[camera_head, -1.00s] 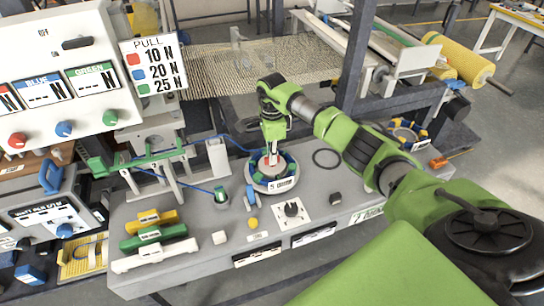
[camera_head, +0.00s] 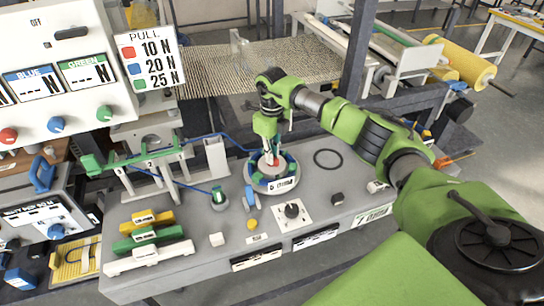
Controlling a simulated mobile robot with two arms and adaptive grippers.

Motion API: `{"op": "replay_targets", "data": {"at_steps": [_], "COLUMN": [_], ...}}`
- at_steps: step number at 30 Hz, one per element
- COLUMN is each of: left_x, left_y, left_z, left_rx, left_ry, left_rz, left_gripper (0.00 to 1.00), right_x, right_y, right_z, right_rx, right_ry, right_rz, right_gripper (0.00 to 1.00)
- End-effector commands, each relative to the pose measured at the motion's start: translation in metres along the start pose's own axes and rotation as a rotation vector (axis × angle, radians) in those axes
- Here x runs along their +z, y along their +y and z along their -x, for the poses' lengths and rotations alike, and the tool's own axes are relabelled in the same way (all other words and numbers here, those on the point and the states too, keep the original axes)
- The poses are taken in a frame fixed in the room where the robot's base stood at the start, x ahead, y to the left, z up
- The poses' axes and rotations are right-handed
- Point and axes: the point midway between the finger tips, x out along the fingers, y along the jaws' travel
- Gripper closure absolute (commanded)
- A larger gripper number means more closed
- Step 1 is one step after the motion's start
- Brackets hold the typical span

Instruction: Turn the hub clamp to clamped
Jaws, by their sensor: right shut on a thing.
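The hub clamp is a round grey fixture with green and blue parts (camera_head: 284,184) and a red spot at its centre, on the grey bench. My right gripper (camera_head: 268,154) points down over its centre and is shut on the clamp's middle part; the fingers hide most of what they hold. A label stands on the fixture's front rim, too small to read surely. My left gripper is not in view.
A black knob on a white plate (camera_head: 292,212) and a yellow button (camera_head: 252,224) sit in front of the fixture. A black ring (camera_head: 327,158) lies to its right. Coloured bars (camera_head: 150,238) lie at the bench's front left. The pull panel (camera_head: 60,75) stands at left.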

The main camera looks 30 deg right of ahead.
Motion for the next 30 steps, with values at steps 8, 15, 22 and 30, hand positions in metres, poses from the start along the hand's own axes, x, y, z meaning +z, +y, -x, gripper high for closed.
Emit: {"op": "replay_targets", "data": {"at_steps": [8, 15, 22, 30], "left_x": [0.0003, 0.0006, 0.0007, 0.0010], "left_y": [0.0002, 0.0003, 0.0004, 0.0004], "left_z": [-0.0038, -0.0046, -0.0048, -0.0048], "left_rx": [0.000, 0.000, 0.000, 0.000], "left_ry": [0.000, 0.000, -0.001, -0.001], "left_rz": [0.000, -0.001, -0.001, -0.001], "left_gripper": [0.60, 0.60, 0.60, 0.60], "right_x": [0.0004, 0.0007, 0.0007, 0.0007], "right_y": [-0.0003, -0.0005, -0.0005, -0.0005], "right_z": [0.0004, 0.0012, 0.0014, 0.0015], "right_rx": [-0.001, -0.001, 0.000, 0.000], "right_ry": [-0.001, -0.002, -0.002, -0.003], "right_rz": [-0.250, -0.417, -0.513, -0.554], "right_gripper": [1.00, 1.00, 1.00, 1.00]}}
